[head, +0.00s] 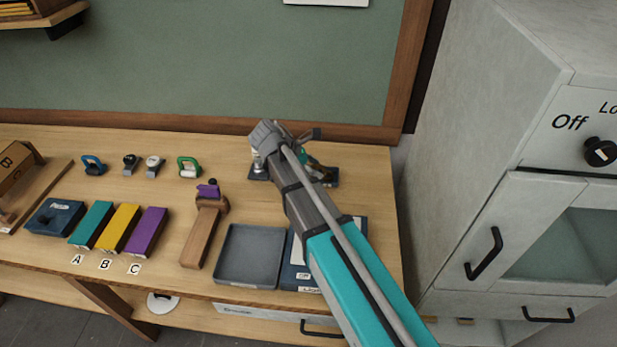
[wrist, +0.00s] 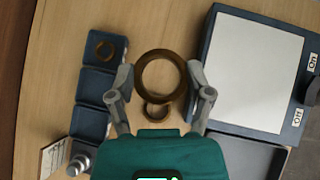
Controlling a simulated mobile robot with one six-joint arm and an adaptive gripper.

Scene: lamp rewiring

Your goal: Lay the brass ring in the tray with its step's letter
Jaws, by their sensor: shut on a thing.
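In the wrist view a large brass ring (wrist: 160,53) lies between the two fingertips of my gripper (wrist: 160,76), which is shut on it, with a finger at each side. A smaller brown ring shape (wrist: 157,119) shows just below it; whether the two are joined I cannot tell. Several small dark blue trays stand in a column to the left: a top tray (wrist: 90,57) holding a small brass ring (wrist: 105,50), a middle tray (wrist: 97,88) and a lower tray (wrist: 90,122). No tray letters are readable. In the head view my arm mostly hides the gripper and trays.
A switch box with a white top (wrist: 252,70) stands to the right of the gripper, beside a grey tray (head: 250,255). A lettered card (wrist: 53,158) is at lower left. Teal (head: 92,224), yellow (head: 119,227) and purple (head: 147,231) blocks sit above labels A, B, C.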

